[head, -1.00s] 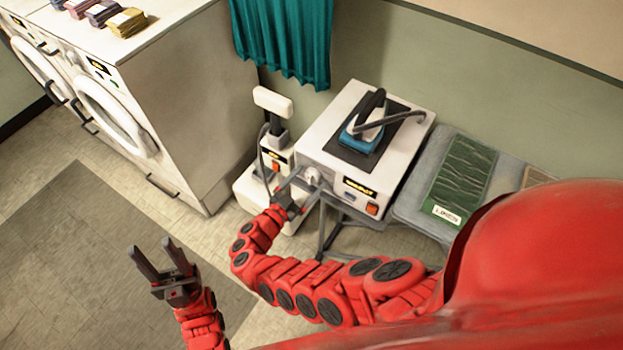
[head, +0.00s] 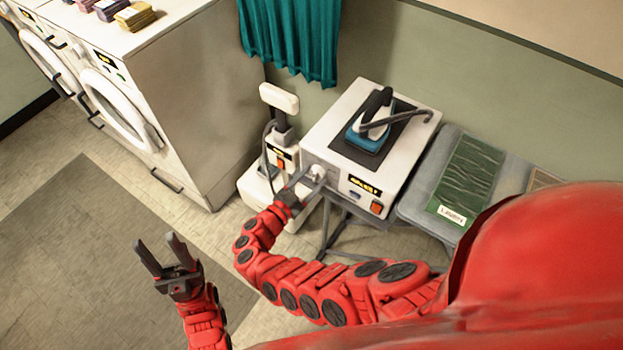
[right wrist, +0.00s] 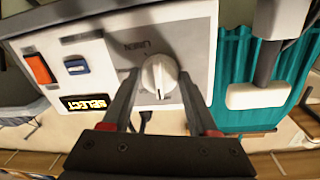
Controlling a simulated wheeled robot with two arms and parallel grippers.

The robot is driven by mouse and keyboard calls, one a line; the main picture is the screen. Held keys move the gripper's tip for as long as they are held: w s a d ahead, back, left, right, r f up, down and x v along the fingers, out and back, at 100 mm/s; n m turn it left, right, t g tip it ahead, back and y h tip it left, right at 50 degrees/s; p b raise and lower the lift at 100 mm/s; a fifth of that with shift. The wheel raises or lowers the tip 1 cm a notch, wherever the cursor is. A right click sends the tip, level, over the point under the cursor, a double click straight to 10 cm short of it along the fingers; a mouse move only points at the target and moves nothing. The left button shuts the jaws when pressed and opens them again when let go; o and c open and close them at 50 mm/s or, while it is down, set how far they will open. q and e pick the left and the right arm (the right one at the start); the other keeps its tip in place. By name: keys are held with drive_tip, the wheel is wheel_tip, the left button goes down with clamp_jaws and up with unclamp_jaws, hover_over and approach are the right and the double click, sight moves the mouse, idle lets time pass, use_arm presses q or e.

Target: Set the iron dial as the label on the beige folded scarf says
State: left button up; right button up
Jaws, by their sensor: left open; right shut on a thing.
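The iron station (head: 345,176) is a white box with a blue-soled iron (head: 370,131) on its dark top pad. Its white round dial (right wrist: 159,76) is on the front panel, with a word that looks like LINEN above it in the right wrist view. My right gripper (head: 308,184) is shut on the dial, one finger on each side. My left gripper (head: 163,256) is open and empty over the floor. A brownish-beige folded cloth (head: 543,180), possibly the scarf, is mostly hidden behind my red body; no label on it shows.
A green folded cloth (head: 470,175) with a white label (head: 452,215) lies on the grey board (head: 420,195).

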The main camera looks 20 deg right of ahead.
drive_tip(key=m+y+b, duration=0.1)
drive_tip(key=m+b, duration=0.8)
idle(0.3)
drive_tip(key=shift+r, duration=0.1)
drive_tip(key=o, duration=1.4)
drive_tip(key=shift+s, duration=0.1)
